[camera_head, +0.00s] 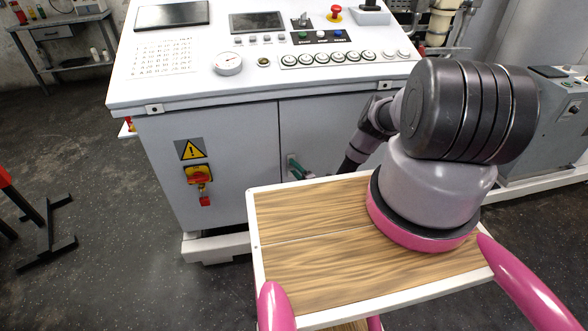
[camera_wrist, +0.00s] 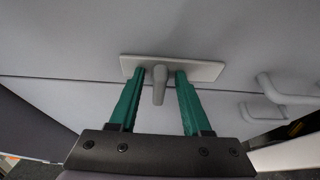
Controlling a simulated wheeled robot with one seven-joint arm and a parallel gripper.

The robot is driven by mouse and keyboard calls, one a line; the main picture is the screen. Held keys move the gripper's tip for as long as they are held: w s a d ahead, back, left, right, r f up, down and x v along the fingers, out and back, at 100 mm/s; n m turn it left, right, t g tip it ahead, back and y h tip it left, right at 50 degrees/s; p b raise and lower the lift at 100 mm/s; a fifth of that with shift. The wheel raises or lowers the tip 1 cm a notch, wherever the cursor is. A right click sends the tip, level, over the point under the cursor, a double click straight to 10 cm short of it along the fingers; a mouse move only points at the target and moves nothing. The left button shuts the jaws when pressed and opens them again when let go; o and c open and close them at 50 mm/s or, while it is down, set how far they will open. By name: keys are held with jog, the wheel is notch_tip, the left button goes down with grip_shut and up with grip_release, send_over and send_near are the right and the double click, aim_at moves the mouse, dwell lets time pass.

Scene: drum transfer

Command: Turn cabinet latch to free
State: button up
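The cabinet latch (camera_wrist: 158,88) shows in the wrist view as a short grey lever on a flat pale plate (camera_wrist: 208,71) fixed to the cabinet front. The lever points down in the picture, toward my gripper's palm. My gripper (camera_wrist: 160,76) is open, with one green finger on each side of the lever. The fingertips overlap the plate in the picture, and a gap shows between the lever and each finger. I cannot tell whether the tips touch the plate. In the head view my gripper (camera_head: 298,168) is at the cabinet door (camera_head: 310,127); the latch is not clearly visible there.
A grey handle (camera_wrist: 282,96) sticks out right of the latch in the wrist view. A yellow and red switch with a padlock (camera_head: 200,174) is on the cabinet's left panel. A control console (camera_head: 265,62) tops the cabinet. My wooden tray (camera_head: 315,250) is in front.

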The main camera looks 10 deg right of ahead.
jog(key=v, duration=1)
jog(key=shift+s+d, duration=0.15)
jog(key=shift+s, duration=0.2)
jog(key=shift+f, duration=0.1)
